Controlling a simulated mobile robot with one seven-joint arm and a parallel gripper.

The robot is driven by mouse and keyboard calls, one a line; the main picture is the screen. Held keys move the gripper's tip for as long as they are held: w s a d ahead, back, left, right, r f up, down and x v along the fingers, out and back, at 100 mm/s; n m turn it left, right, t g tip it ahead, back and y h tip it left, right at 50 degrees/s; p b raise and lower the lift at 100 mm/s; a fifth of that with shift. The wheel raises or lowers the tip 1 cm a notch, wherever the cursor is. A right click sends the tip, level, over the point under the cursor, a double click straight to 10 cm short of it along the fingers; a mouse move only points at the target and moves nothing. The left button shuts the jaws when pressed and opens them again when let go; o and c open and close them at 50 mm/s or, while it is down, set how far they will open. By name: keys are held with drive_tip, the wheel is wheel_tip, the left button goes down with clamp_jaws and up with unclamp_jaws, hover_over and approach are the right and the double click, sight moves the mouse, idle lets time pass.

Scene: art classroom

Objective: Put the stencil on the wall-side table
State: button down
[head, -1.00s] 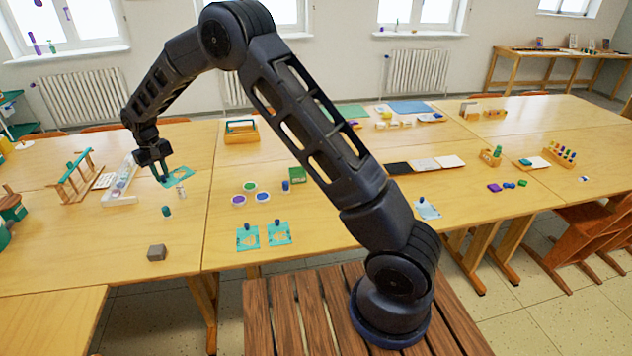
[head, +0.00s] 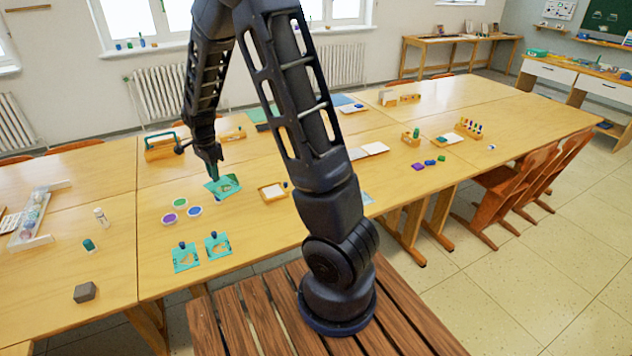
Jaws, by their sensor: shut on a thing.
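My gripper (head: 215,172) is shut on a teal stencil (head: 226,187) with a pale cut-out. It holds the stencil, tilted, over the big table, and the gap beneath is hard to judge. Two similar teal stencils, a left one (head: 185,258) and a right one (head: 218,246), lie on the table's near side, each with a small dark-blue knob. A narrow wooden table (head: 410,52) stands along the window wall at the back, with small items on top. I cannot tell whether it or the right-hand white-fronted table (head: 545,76) is the wall-side table.
The big wooden table (head: 520,115) fills the middle. Near the gripper are paint pots (head: 180,203), a wooden tray (head: 272,192) and a wooden carrier (head: 160,148). Wooden chairs (head: 515,185) line its right side. The tiled floor (head: 570,240) at right is open.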

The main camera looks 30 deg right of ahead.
drive_tip(key=s+d+m, duration=0.4)
drive_tip(key=d, duration=0.2)
wheel_tip(320, 180, down, 21)
drive_tip(key=shift+w+d+r, duration=0.1)
drive_tip(key=shift+w+r, duration=0.05)
drive_tip(key=shift+r, duration=0.05)
idle(0.5)
drive_tip(key=shift+f, duration=0.1)
drive_tip(key=c, duration=1.3)
unclamp_jaws()
